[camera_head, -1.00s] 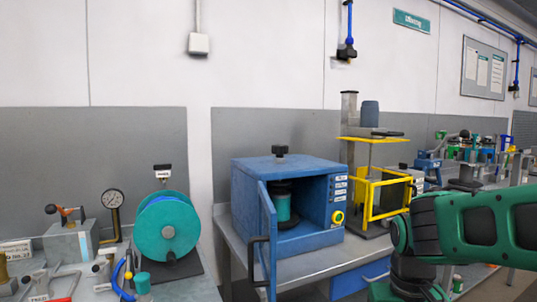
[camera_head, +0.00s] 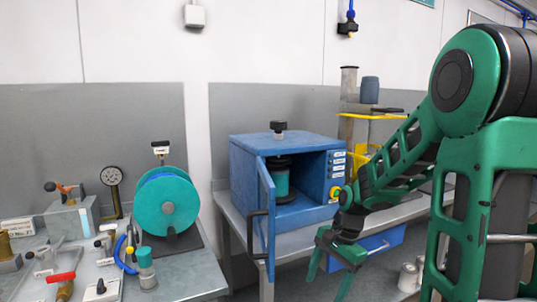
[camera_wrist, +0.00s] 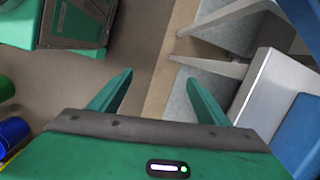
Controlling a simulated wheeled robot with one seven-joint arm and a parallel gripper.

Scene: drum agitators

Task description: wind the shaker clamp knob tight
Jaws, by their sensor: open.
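The shaker is a blue box-shaped cabinet (camera_head: 243,160) on the bench, its door (camera_head: 267,222) standing open toward the front with a black handle. A black clamp knob (camera_head: 278,127) sits upright on top of the cabinet. A teal can (camera_head: 282,182) with dark parts above and below it stands inside. My gripper (camera_head: 327,280) hangs in front of the bench, right of the open door and below the knob's level. Its fingers are apart and empty. The wrist view shows both green fingers (camera_wrist: 155,95) spread with nothing between them.
A teal reel (camera_head: 166,203) and a dial gauge (camera_head: 112,190) stand on the left bench. A yellow-framed machine (camera_head: 368,116) stands right of the cabinet, behind my arm. The open door juts past the bench edge. Floor shows below my gripper.

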